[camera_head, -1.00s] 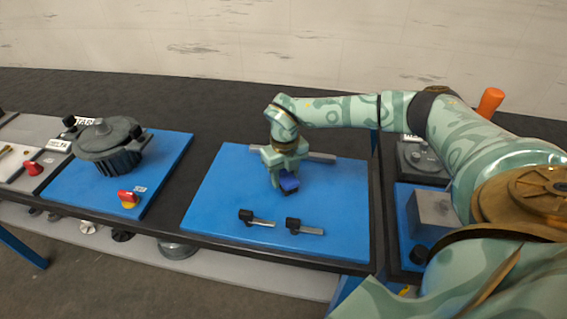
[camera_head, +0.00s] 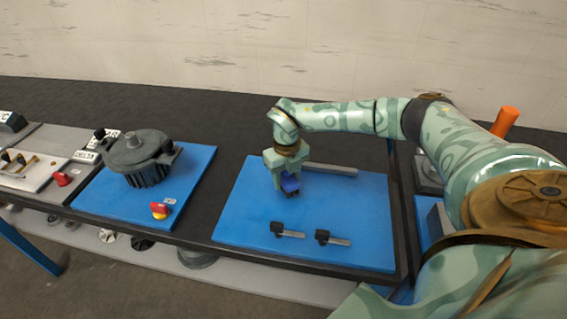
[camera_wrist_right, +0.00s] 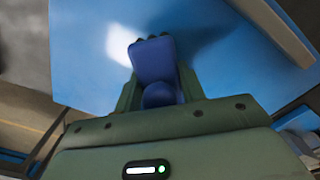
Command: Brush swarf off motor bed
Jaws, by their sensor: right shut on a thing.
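My right gripper (camera_head: 287,176) is shut on a blue brush (camera_head: 290,185) with a dark end, low over the middle blue board (camera_head: 245,218). In the right wrist view the blue brush (camera_wrist_right: 153,62) sits between the fingers, its dark tips against or just above the blue surface; I cannot tell whether they touch. The board carries a grey bar (camera_head: 330,170) at the back, to the right of the gripper. Two grey strips with black knobs, one on the left (camera_head: 290,234) and one on the right (camera_head: 338,241), lie near the front. No swarf can be made out. My left gripper is not in view.
A red knob (camera_head: 62,179) is farther left. An orange handle (camera_head: 505,121) rises at right, behind my arm.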

